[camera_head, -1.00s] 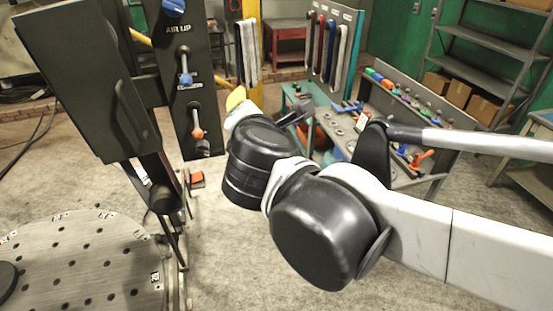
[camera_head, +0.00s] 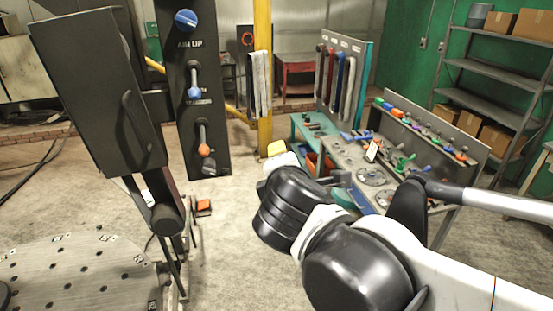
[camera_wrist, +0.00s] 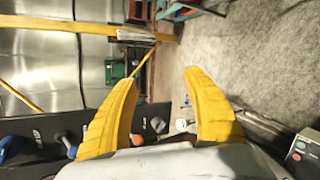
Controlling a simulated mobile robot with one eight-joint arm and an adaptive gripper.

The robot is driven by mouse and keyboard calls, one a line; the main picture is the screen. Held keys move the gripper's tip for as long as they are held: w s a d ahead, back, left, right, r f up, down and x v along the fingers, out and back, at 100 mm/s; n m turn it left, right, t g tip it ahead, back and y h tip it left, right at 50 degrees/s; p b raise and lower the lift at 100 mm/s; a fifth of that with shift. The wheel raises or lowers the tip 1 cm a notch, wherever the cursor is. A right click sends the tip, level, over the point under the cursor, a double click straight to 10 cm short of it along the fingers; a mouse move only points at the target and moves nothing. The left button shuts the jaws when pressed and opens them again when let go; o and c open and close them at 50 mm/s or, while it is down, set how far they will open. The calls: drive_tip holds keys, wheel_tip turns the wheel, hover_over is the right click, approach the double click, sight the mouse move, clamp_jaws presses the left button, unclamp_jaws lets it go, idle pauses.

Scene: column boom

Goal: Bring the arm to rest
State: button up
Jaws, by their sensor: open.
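My gripper shows in the wrist view (camera_wrist: 160,85) with its two yellow fingers spread apart and nothing between them. In the head view one yellow fingertip of my gripper (camera_head: 276,149) shows beyond my black and white wrist; the rest of the gripper is hidden behind it. My arm reaches in from the lower right, above the floor. The gripper is apart from the dark control panel (camera_head: 184,128), which stands to its left with blue and orange knobs.
A tool cart (camera_head: 350,168) with several coloured-handled tools stands behind and right of my wrist. A perforated round table (camera_head: 85,270) is at the lower left. A yellow post (camera_head: 264,90) with hanging straps stands behind. Shelving (camera_head: 485,80) is at the right.

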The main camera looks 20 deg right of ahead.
drive_tip(key=s+d+f+m+g+y+b, duration=0.1)
drive_tip(key=s+f+m+b, duration=0.3)
drive_tip(key=f, duration=0.8)
drive_tip(key=s+d+f+m+g+y+b, duration=0.1)
drive_tip(key=s+f+m+g+b, duration=0.2)
drive_tip(key=f+m+b, duration=0.5)
drive_tip(key=s+d+f+m+g+y+b, duration=0.1)
drive_tip(key=s+f+m+b, duration=0.4)
drive_tip(key=f+b, duration=0.7)
wheel_tip(320, 180, down, 6)
drive_tip(key=shift+s+r+m+g, duration=0.1)
drive_tip(key=shift+s+m+g, duration=0.35)
drive_tip(key=shift+m, duration=0.55)
drive_tip(key=shift+w+d, duration=0.1)
